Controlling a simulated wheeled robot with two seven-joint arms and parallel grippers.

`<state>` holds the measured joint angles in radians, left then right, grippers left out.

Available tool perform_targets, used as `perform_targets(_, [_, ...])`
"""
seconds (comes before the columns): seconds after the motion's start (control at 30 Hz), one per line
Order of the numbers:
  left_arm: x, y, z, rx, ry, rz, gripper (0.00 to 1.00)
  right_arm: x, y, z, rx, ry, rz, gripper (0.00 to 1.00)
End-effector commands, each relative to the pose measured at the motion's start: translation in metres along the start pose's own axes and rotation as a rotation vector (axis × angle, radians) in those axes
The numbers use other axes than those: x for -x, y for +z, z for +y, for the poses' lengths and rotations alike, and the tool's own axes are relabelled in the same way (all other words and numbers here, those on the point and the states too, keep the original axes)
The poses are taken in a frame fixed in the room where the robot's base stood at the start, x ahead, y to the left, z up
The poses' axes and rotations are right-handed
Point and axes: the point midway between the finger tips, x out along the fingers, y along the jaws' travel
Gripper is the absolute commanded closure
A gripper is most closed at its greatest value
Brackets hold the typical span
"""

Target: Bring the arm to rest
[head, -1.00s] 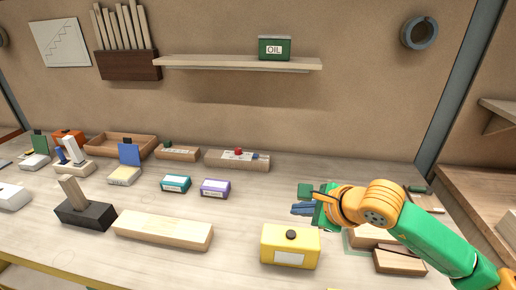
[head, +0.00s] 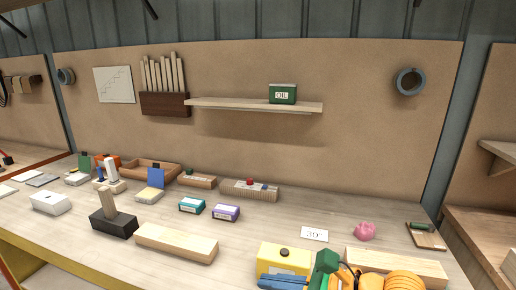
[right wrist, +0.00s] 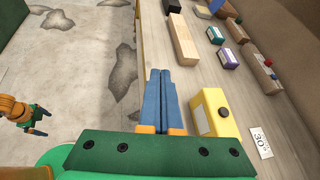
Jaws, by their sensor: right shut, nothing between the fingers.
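My right gripper (head: 283,283) shows at the bottom edge of the head view, in front of the yellow box (head: 283,262). In the right wrist view its blue fingers (right wrist: 160,75) lie together with nothing between them. They are near the bench's front edge, beside the yellow box (right wrist: 215,113). Most of my right arm is cut off in the head view. Another orange and green gripper, my left one (right wrist: 38,122), shows small at the left of the right wrist view, over the floor; its finger gap is too small to judge.
A long wooden block (head: 176,242) and a black block with an upright stick (head: 113,222) stand left of the yellow box. A "30" card (head: 314,235), a pink piece (head: 365,231) and a pale beam (head: 395,265) lie to the right. Open floor (right wrist: 75,60) borders the bench.

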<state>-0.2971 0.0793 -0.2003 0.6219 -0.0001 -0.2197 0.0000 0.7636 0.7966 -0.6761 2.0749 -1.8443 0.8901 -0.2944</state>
Motion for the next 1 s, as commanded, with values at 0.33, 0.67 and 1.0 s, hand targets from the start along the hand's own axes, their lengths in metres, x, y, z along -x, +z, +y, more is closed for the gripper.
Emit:
perform_targets(0.33, [0.000,0.002,0.000,0.000,0.000,-0.003,0.00,0.075,0.103,-0.021,-1.242,0.192,-1.101,1.00])
perform_targets(0.67, [0.000,0.003,-0.001,0.000,-0.001,-0.005,0.00,0.094,-0.182,-0.030,2.605,0.636,1.416,1.00])
perform_targets(1.0, [0.000,0.003,0.000,0.000,-0.001,-0.006,0.00,0.095,-0.283,0.136,2.059,0.990,0.689,1.00])
